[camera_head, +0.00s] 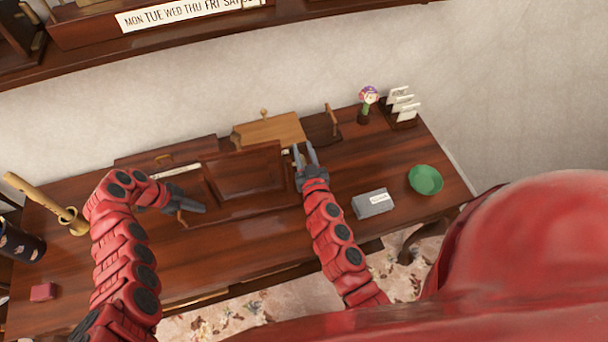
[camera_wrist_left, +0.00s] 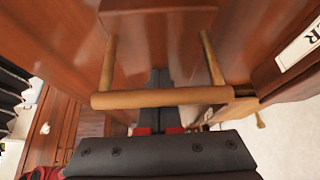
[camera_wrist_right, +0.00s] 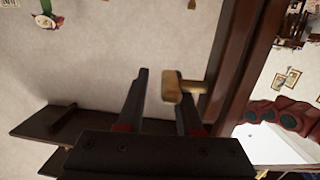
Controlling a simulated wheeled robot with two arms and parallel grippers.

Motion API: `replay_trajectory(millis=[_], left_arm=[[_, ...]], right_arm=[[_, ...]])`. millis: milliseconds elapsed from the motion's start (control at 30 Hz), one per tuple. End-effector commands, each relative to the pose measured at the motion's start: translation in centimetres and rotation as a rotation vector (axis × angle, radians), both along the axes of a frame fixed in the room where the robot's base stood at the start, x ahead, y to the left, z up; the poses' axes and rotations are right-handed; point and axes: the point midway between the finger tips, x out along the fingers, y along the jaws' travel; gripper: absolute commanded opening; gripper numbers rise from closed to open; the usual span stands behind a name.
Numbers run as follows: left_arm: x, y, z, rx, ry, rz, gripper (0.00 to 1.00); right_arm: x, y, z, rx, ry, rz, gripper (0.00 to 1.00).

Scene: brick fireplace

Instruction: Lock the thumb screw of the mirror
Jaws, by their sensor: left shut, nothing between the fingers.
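The mirror (camera_head: 245,172) is a dark wooden framed panel on the desk, its wooden face towards the head camera. In the right wrist view a pale wooden thumb screw (camera_wrist_right: 172,88) sticks out on a short stem from the dark wooden frame (camera_wrist_right: 236,70). My right gripper (camera_head: 303,150) is open at the mirror's right side. Its right-hand finger overlaps the screw in the wrist view; I cannot tell whether they touch. My left gripper (camera_head: 203,208) is shut and empty at the mirror's lower left. In its wrist view a pale rod-shaped handle (camera_wrist_left: 160,97) crosses before the fingers.
The desk (camera_head: 190,265) also holds a grey box (camera_head: 373,204), a green bowl (camera_head: 425,180), a card holder (camera_head: 400,112) and a small flower figure (camera_head: 366,100) on the right. A shelf (camera_head: 180,50) hangs above the desk.

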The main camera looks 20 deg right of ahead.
Motion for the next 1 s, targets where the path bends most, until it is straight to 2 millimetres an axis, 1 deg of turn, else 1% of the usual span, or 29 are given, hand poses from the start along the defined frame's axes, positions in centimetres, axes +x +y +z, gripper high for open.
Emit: replay_trajectory(millis=[33,167,367,400,900,1000], left_arm=[[-0.1,0.2,-0.2,0.004,0.002,0.002,0.00],[-0.1,0.2,-0.2,0.004,0.002,0.002,0.00],[-0.1,0.2,-0.2,0.004,0.002,0.002,0.00],[-0.1,0.2,-0.2,0.004,0.002,0.002,0.00],[-0.1,0.2,-0.2,0.004,0.002,0.002,0.00],[-0.1,0.2,-0.2,0.004,0.002,0.002,0.00]], right_arm=[[-0.2,-0.3,-0.7,0.004,0.003,-0.010,0.33],[-0.3,-0.2,-0.8,0.002,-0.021,-0.009,0.33],[-0.1,0.8,0.3,-0.004,-0.077,0.004,0.33],[-1.3,1.1,0.1,-0.008,-0.072,0.010,0.33],[-12.3,1.8,0.4,-0.007,-0.076,0.011,0.33],[-11.3,3.8,2.0,-0.008,-0.150,0.081,0.33]])
